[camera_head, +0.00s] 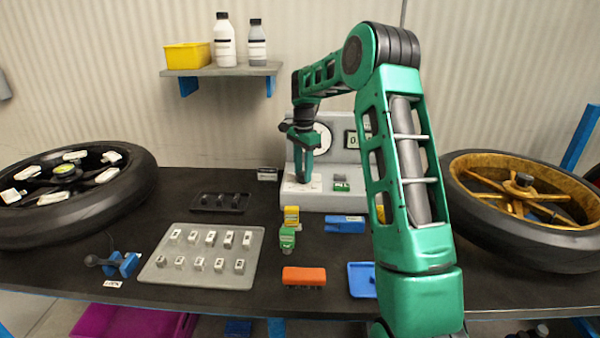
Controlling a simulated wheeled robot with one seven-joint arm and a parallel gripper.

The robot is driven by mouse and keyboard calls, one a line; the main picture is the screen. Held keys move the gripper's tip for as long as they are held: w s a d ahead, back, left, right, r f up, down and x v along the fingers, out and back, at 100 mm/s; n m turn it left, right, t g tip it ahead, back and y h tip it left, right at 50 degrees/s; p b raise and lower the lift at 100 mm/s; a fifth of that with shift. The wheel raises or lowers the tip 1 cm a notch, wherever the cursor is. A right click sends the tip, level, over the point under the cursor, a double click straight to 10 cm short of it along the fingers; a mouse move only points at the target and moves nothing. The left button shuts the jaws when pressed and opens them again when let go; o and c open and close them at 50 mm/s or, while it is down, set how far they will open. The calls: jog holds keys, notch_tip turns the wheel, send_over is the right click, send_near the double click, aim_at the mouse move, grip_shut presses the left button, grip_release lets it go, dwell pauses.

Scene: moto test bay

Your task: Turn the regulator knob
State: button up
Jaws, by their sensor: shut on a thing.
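The test unit (350,152) is a pale grey box at the back of the bench, with a round dial gauge (322,138) and a small digital display (351,139) on its upright face. My green gripper (303,177) points down at the left part of the unit's low front ledge. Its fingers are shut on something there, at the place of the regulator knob. The knob itself is hidden by the fingers, so its angle cannot be seen. A green block (341,184) sits on the ledge to the right of the gripper. My arm covers the unit's right side.
A black tray (207,207), a grey tray of labelled pieces (161,273), a yellow-and-green piece (288,240), an orange block (304,276) and a blue block (345,224) lie in front. A shelf (215,71) hangs above.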

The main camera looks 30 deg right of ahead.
aim_at(302, 172)
jog(key=shift+w+a+r+m, duration=0.15)
jog(key=shift+w+m, duration=0.15)
jog(key=shift+m, duration=0.3)
jog(key=o, duration=1)
jog(key=shift+o, duration=0.2)
jog(key=shift+s, duration=0.1)
notch_tip(302, 172, up, 11)
jog(key=shift+f, duration=0.2)
